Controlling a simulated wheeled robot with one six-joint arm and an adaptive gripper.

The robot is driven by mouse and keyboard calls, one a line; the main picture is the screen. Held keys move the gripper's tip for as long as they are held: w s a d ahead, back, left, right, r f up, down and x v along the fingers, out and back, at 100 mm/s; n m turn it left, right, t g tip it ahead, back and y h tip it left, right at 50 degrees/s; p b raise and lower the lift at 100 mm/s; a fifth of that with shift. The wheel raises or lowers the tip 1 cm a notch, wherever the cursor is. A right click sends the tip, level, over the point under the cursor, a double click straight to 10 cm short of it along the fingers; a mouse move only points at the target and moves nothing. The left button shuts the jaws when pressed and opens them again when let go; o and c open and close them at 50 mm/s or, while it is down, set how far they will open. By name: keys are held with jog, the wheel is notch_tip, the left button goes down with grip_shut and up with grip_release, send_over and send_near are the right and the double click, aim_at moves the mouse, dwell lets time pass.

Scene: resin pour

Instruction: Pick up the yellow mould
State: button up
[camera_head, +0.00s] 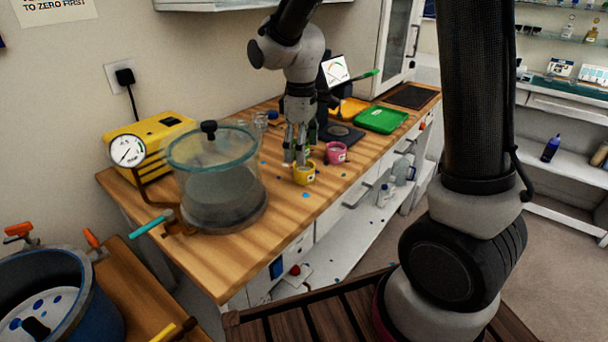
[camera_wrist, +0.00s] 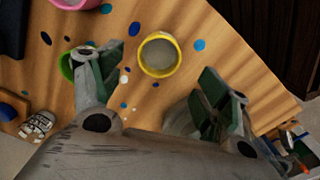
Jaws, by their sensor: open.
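The yellow mould (camera_head: 304,175) is a small round cup standing upright on the wooden bench, near its front edge. In the wrist view the yellow mould (camera_wrist: 160,55) shows from above, with a yellow rim and greyish contents. My gripper (camera_head: 294,160) points down just above and beside the mould in the head view. In the wrist view my gripper (camera_wrist: 158,75) has its two fingers spread apart, with the mould between and just beyond the fingertips. Nothing is held. I cannot tell the exact height of the fingertips above the bench.
A pink cup (camera_head: 336,153) stands close to the right of the mould. A glass vacuum chamber (camera_head: 215,180) stands to the left, with a yellow pump (camera_head: 150,143) behind it. A green tray (camera_head: 381,119) lies farther back. Coloured spots dot the wooden bench (camera_head: 270,215).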

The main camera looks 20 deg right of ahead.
aim_at(304, 168)
jog(key=f, duration=0.6)
jog(key=shift+d+f, duration=0.3)
jog(key=shift+f, duration=0.1)
jog(key=c, duration=1.2)
